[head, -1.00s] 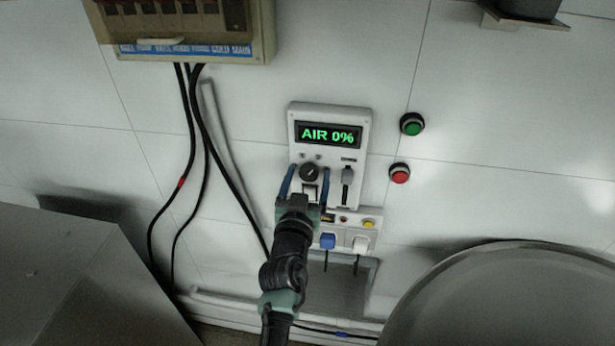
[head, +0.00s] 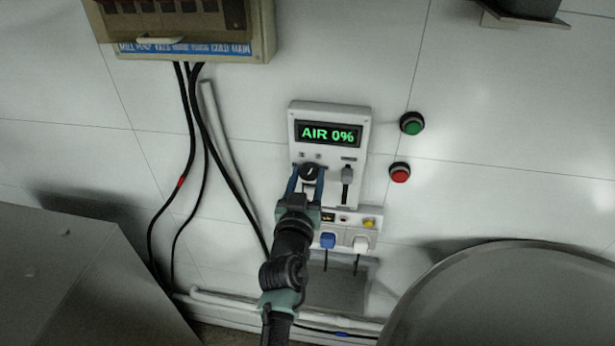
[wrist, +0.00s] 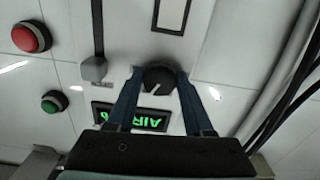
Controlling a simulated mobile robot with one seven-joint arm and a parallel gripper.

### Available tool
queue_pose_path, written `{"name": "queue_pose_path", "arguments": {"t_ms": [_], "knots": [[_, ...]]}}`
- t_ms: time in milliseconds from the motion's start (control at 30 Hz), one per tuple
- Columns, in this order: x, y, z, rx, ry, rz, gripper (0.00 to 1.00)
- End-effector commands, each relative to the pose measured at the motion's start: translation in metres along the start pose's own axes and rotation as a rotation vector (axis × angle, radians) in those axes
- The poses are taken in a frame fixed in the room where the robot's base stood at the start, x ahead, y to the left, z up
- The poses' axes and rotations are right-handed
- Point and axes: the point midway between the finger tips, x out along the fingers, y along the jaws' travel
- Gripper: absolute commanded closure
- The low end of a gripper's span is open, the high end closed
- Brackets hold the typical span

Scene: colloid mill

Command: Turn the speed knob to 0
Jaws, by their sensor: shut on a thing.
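The speed knob (head: 309,172) is a round black knob with a pale pointer line on a white wall panel (head: 361,112). The display (head: 328,134) above it reads "AIR 0%" in green. My gripper (head: 307,174) has its two blue fingers on either side of the knob, closed against it. In the wrist view the knob (wrist: 158,79) sits between the fingertips of my gripper (wrist: 157,76), and its pale line shows. The gripper partly hides the panel below the knob. The display (wrist: 140,118) appears upside down there, partly covered by the fingers.
A grey lever (head: 347,175) is right of the knob. Green (head: 412,124) and red (head: 399,173) buttons are on the wall further right. Black cables hang at left; a large round metal vessel (head: 520,300) stands lower right.

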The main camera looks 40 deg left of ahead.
Motion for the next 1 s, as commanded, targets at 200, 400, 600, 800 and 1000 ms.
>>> {"name": "queue_pose_path", "arguments": {"t_ms": [200,400,600,800,1000], "knots": [[-0.0001,0.0009,0.0014,-0.154,0.000,0.001,1.00],[-0.0001,0.0011,0.0013,-0.340,-0.001,0.000,1.00],[-0.0001,0.0018,0.0006,-0.532,-0.001,0.001,1.00],[-0.0002,0.0015,0.0001,-0.723,-0.001,0.000,1.00],[-0.0002,0.0020,-0.0001,-0.912,-0.002,0.000,1.00]]}}
